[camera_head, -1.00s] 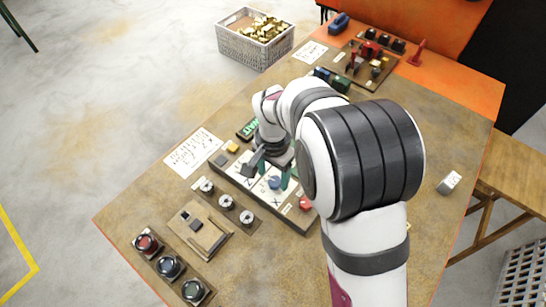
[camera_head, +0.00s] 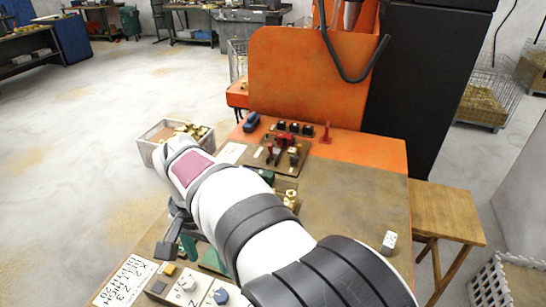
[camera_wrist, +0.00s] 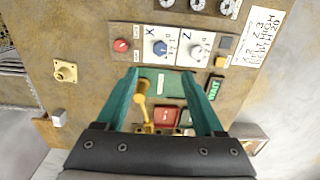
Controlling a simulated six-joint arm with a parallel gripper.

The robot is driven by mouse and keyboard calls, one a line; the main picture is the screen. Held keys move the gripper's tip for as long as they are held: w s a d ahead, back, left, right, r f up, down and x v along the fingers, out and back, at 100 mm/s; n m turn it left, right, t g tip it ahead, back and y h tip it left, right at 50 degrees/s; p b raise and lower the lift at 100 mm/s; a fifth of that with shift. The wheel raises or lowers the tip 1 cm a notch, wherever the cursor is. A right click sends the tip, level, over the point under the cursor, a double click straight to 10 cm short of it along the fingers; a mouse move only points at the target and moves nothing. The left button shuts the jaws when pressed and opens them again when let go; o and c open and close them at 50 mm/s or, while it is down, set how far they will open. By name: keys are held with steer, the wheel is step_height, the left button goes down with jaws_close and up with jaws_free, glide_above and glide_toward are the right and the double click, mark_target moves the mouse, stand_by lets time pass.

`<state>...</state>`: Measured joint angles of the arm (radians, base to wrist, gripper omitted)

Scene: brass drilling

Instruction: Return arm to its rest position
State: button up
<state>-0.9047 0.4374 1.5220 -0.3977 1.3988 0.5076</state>
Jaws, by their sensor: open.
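My gripper (camera_head: 181,248) hangs at the end of my white and grey arm, above the left part of the brown workbench (camera_head: 355,200). In the wrist view, its two teal fingers (camera_wrist: 160,73) are wide apart. A yellow lever (camera_wrist: 141,98) and a red block (camera_wrist: 166,116) show between them, farther down; nothing is visibly held. Beyond the fingertips lies the control panel with an X dial (camera_wrist: 160,47), a Z dial (camera_wrist: 196,51), a red knob (camera_wrist: 122,44) and a green WAIT display (camera_wrist: 214,88). My arm hides much of the bench in the head view.
A yellow brass fitting (camera_wrist: 65,71) stands on the bench in the wrist view. A white basket (camera_head: 152,154) of brass parts is beyond the bench's left edge. An orange machine (camera_head: 305,80) rises at the back. A small white block (camera_head: 389,242) sits on the clear right side.

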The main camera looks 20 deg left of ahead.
steer(key=s+d+r+m+y, duration=0.1)
steer(key=s+d+r+m, duration=0.1)
steer(key=d, duration=1)
steer(key=s+d+r+m, duration=0.2)
steer(key=s+d, duration=0.1)
steer(key=d, duration=0.9)
steer(key=s+d+f+m, duration=0.1)
steer(key=s+d+f, duration=0.2)
steer(key=s+d, duration=0.3)
steer(key=shift+s+f+m+y, duration=0.3)
steer(key=shift+s+f+y, duration=0.1)
steer(key=shift+s, duration=0.8)
steer(key=shift+c, duration=0.3)
